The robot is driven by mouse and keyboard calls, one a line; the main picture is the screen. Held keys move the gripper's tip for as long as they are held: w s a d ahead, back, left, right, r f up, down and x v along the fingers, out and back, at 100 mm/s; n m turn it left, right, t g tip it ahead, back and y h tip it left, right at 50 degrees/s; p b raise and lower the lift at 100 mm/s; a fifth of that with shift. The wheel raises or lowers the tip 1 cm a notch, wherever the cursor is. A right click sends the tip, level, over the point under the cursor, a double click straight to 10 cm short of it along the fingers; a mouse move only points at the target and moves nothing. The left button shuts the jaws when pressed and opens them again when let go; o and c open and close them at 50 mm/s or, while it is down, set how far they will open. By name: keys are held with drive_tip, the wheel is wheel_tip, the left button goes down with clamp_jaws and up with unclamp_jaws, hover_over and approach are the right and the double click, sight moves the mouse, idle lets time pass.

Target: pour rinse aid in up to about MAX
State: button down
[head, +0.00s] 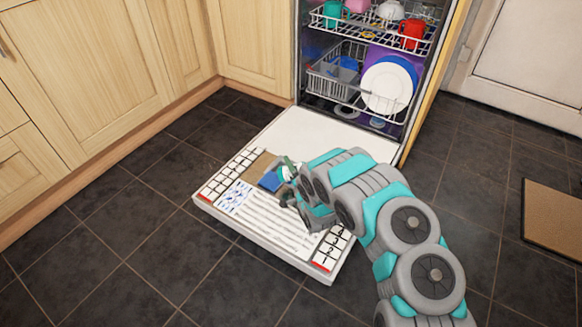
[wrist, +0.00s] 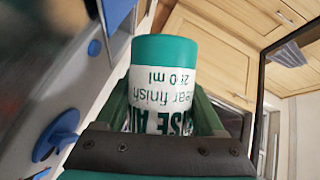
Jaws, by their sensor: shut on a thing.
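My gripper (wrist: 165,125) is shut on the rinse aid bottle (wrist: 163,82). The bottle has a white label reading "clear finish" and "280 ml", upside down in the wrist view, and a teal end. In the head view my gripper (head: 289,182) is over the lowered dishwasher door (head: 305,132), largely hidden by my arm, and only a little of the bottle shows. A blue part (head: 270,180) lies beside the gripper on the door, next to a brown patch (head: 257,167). Blue parts (wrist: 62,134) also show at left in the wrist view. The bottle's other end, any liquid and a MAX mark are not visible.
The door panel carries printed lines and numbered strips (head: 330,246) with red ends. The dishwasher racks (head: 340,75) hold cups and plates behind the door. Wooden cabinets (head: 100,80) stand at left. Dark floor tiles are clear around the door. A brown mat (head: 553,222) lies at right.

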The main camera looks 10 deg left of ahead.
drive_tip(key=shift+a+f+m+y+p, duration=0.25)
drive_tip(key=shift+m+p, duration=0.45)
drive_tip(key=shift+p, duration=0.85)
drive_tip(key=shift+s+a+f+m+t+p, duration=0.1)
drive_tip(key=shift+f+m+t+p, duration=0.1)
drive_tip(key=shift+m+t+p, duration=0.3)
drive_tip(key=shift+m+y+p, duration=0.25)
drive_tip(key=shift+m+p, duration=0.05)
drive_tip(key=shift+p, duration=0.35)
drive_tip(key=shift+f, duration=0.15)
idle(0.7)
drive_tip(key=shift+f+m, duration=0.1)
drive_tip(key=shift+m, duration=0.2)
drive_tip(key=shift+y+p, duration=0.3)
drive_tip(key=shift+p, duration=0.05)
drive_tip(key=shift+f+m+t, duration=0.1)
drive_tip(key=shift+m+t, duration=0.2)
drive_tip(key=shift+m, duration=0.2)
drive_tip(key=shift+f, duration=0.15)
